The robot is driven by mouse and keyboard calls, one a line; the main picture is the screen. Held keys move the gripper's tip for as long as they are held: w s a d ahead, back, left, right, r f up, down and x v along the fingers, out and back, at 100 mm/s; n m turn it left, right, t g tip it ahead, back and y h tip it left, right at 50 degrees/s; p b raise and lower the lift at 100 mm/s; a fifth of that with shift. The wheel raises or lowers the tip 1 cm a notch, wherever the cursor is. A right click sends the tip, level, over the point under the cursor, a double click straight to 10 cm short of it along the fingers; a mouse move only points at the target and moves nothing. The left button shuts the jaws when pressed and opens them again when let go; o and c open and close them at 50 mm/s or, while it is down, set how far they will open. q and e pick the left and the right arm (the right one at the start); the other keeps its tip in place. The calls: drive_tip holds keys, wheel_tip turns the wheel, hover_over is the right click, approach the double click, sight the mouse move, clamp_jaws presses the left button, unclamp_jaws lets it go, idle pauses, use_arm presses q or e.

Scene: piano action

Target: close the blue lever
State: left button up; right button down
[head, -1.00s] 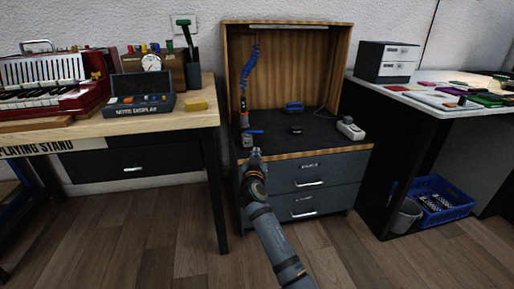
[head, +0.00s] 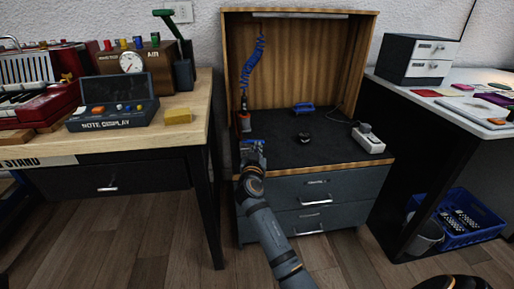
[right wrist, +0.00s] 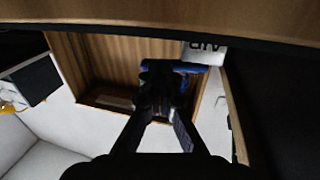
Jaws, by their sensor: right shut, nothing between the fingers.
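The blue lever (head: 256,141) is at the front left of the dark bench top, by the front edge. It lies roughly crosswise, and the fitting under it is mostly hidden by my gripper. My right gripper (head: 253,152) is shut and empty, right in front of and just below the lever in the head view. In the right wrist view the blue lever (right wrist: 190,66) shows just beyond the dark shut fingers (right wrist: 163,88). I cannot tell whether they touch it. My left gripper is not in view.
A coiled blue hose (head: 252,65) hangs at the cabinet's left. A blue-handled item (head: 303,107), a small black object (head: 304,137) and a white power strip (head: 368,138) sit on the bench top. Drawers (head: 312,192) are below. A wooden table (head: 190,133) stands close at left.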

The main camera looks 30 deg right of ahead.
drive_tip(key=shift+d+r+n+t+y+p, duration=0.3)
drive_tip(key=shift+n+y+p, duration=0.2)
drive_tip(key=shift+p, duration=0.3)
drive_tip(key=shift+w+d+f+y, duration=0.15)
drive_tip(key=shift+d+y, duration=0.1)
drive_tip(key=shift+y, duration=0.15)
drive_tip(key=shift+d+f+n+t+b, duration=0.2)
drive_tip(key=shift+f+n+t+b, duration=0.05)
drive_tip(key=shift+n+t+b, duration=0.1)
drive_tip(key=shift+w+r, duration=0.1)
drive_tip(key=shift+w, duration=0.1)
drive_tip(key=shift+s, duration=0.1)
